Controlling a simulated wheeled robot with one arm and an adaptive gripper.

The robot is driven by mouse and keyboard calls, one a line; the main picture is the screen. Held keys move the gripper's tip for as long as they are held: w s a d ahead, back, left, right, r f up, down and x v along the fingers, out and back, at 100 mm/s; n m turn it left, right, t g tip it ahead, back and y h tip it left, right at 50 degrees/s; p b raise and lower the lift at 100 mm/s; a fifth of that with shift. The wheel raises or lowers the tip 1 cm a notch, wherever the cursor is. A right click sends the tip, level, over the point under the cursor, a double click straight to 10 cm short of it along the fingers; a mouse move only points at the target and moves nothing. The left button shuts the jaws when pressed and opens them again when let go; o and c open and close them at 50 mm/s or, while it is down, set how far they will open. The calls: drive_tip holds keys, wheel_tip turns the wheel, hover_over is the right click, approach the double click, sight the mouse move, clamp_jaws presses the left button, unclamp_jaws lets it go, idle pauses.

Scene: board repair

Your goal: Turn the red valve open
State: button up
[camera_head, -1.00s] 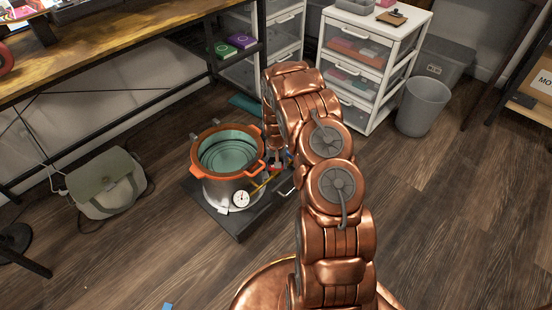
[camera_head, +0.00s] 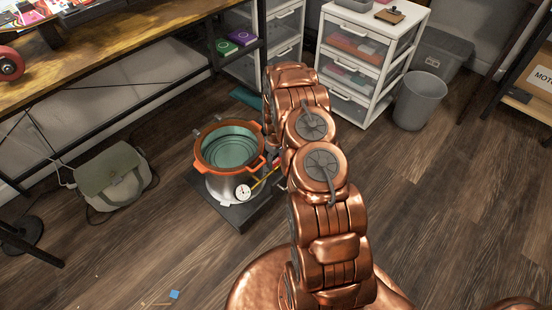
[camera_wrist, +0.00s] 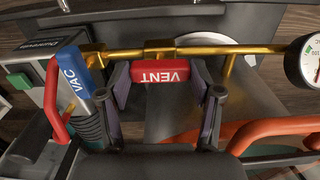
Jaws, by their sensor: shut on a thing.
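The red valve handle, marked VENT (camera_wrist: 160,72), sits on a brass pipe (camera_wrist: 205,50) in the wrist view. My gripper (camera_wrist: 162,88) is shut on this handle, one finger at each side of it. The lettering appears upside down. A blue handle marked VAC (camera_wrist: 74,71) is just left of my gripper. In the head view, my arm hides most of the valves and my fingertips.
A steel pot with an orange rim (camera_head: 203,163) stands on a dark base (camera_head: 236,216), with a white gauge (camera_head: 243,192) in front. A drawer unit (camera_head: 352,100) and grey bin (camera_head: 417,104) stand behind. A bag (camera_head: 112,178) lies left. Floor at right is clear.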

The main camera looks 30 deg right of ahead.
idle(0.5)
drive_tip(key=o, duration=1.1)
drive_tip(key=shift+o, duration=0.2)
drive_tip(key=shift+f+m+b, duration=0.1)
drive_tip(key=shift+m+b, duration=0.45)
drive_tip(key=shift+m, duration=0.15)
drive_tip(key=m+b, duration=0.3)
drive_tip(key=m, duration=0.1)
drive_tip(key=shift+f+b, duration=0.15)
drive_tip(key=shift+b, duration=0.2)
drive_tip(key=m+b, duration=0.3)
drive_tip(key=shift+m, duration=0.4)
drive_tip(key=m+b, duration=0.4)
drive_tip(key=b, duration=0.2)
drive_tip(key=m+b, duration=0.4)
drive_tip(key=b, duration=0.3)
drive_tip(key=shift+m, duration=0.3)
